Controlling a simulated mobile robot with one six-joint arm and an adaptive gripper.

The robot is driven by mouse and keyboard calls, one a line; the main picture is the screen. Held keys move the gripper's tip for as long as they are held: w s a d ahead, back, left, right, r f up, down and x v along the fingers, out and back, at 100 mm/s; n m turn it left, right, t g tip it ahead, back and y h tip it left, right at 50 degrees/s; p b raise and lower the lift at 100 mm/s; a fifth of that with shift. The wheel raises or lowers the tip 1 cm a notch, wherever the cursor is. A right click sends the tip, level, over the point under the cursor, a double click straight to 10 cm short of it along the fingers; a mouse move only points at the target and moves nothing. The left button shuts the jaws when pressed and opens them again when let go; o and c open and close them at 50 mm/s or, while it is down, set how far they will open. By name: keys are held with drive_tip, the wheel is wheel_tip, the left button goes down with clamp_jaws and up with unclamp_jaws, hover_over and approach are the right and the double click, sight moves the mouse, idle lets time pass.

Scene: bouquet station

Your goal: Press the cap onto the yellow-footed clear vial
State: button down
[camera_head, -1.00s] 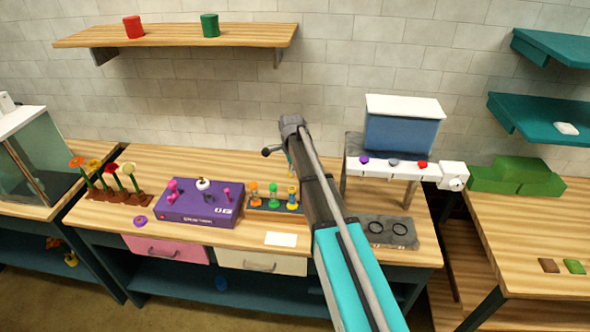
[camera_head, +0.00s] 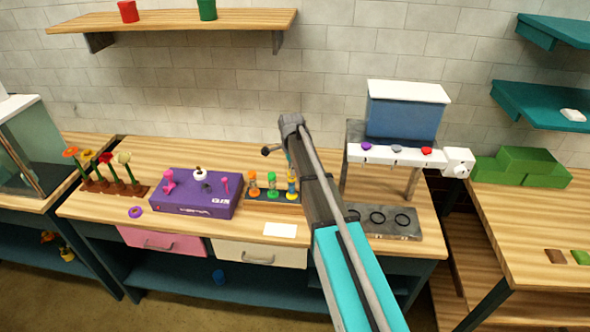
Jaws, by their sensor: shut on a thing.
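The yellow-footed clear vial (camera_head: 291,190) stands upright at the right end of a small dark rack (camera_head: 262,199) on the middle table, close beside my arm in the picture. An orange vial (camera_head: 253,186) and a green vial (camera_head: 272,184) stand to its left. My gripper (camera_head: 288,157) is mostly hidden behind my dark arm, above the yellow-footed vial in the picture. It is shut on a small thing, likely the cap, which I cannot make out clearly. I cannot tell whether that thing touches the vial.
A purple box (camera_head: 196,208) with pink pegs and a white ring stands left of the rack. A white card (camera_head: 280,230) lies in front. A grey plate (camera_head: 395,228) with dark rings and a blue-tanked stand (camera_head: 403,118) are to the right.

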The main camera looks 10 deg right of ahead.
drive_tip(key=shift+f+b, duration=0.35)
drive_tip(key=shift+f, duration=0.25)
drive_tip(key=shift+w, duration=0.15)
idle(0.6)
drive_tip(key=shift+f, duration=0.15)
idle(1.6)
idle(0.3)
drive_tip(key=c, duration=0.6)
unclamp_jaws()
drive_tip(key=shift+o, duration=1)
drive_tip(key=o, duration=0.3)
drive_tip(key=shift+w, duration=0.1)
